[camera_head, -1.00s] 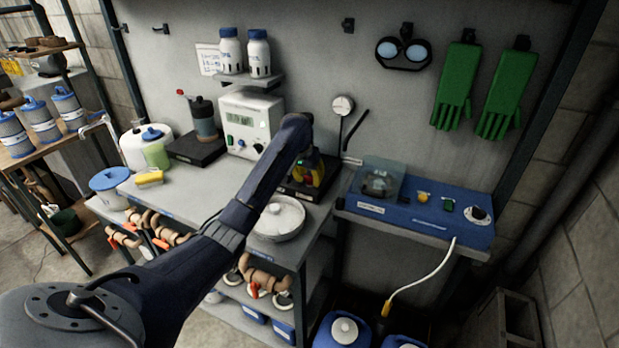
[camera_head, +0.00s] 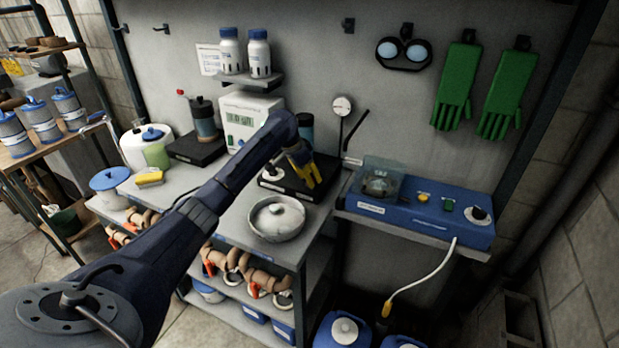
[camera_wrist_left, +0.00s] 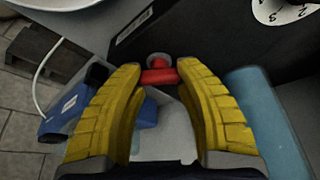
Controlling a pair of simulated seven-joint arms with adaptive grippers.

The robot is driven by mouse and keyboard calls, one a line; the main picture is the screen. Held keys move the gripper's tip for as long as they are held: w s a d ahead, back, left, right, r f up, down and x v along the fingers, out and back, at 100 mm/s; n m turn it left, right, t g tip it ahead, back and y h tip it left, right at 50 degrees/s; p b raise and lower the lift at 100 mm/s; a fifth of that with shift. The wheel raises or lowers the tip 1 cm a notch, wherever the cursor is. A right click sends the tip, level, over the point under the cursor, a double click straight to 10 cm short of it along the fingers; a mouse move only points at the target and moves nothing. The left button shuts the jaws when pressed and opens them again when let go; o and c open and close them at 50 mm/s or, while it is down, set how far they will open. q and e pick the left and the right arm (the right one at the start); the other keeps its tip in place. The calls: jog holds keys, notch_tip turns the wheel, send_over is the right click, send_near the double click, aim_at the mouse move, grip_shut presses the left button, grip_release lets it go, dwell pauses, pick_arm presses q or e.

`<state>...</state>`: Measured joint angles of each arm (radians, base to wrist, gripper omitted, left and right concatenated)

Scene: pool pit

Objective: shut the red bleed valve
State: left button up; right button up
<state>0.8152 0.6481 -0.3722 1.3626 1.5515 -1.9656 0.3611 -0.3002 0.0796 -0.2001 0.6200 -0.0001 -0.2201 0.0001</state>
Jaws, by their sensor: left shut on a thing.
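The red bleed valve (camera_wrist_left: 158,76) shows in the left wrist view as a short red handle with a round grey end, beside a black block. It lies crosswise between the yellow fingertips of my left gripper (camera_wrist_left: 160,68), which is shut on it. In the head view my left gripper (camera_head: 303,170) is at the black base (camera_head: 285,183) of a unit with a dark teal-grey cylinder (camera_head: 306,122). The wrist and fingers hide the valve there. A blue-grey cylinder (camera_wrist_left: 265,115) stands right of the fingers in the wrist view. My right gripper is not in view.
A white display unit (camera_head: 243,122) and another black-based unit (camera_head: 195,147) with a red knob stand to the left. A blue console (camera_head: 420,213) is at the right. A round gauge (camera_head: 343,104) is behind.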

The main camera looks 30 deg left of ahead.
pick_arm(q)
jog(key=m+h, duration=0.1)
jog(key=m, duration=0.2)
jog(key=m+g, duration=0.1)
jog(key=m, duration=0.2)
jog(key=shift+w+a+g+h, duration=0.1)
jog(key=shift+g+h, duration=0.2)
jog(key=shift+h, duration=0.1)
jog(key=m+g, duration=0.1)
jog(key=m, duration=0.4)
jog(key=shift+g, duration=0.4)
jog(key=o, duration=1.3)
jog(key=shift+h, duration=0.3)
jog(key=v, duration=1.2)
jog(key=shift+w, duration=0.15)
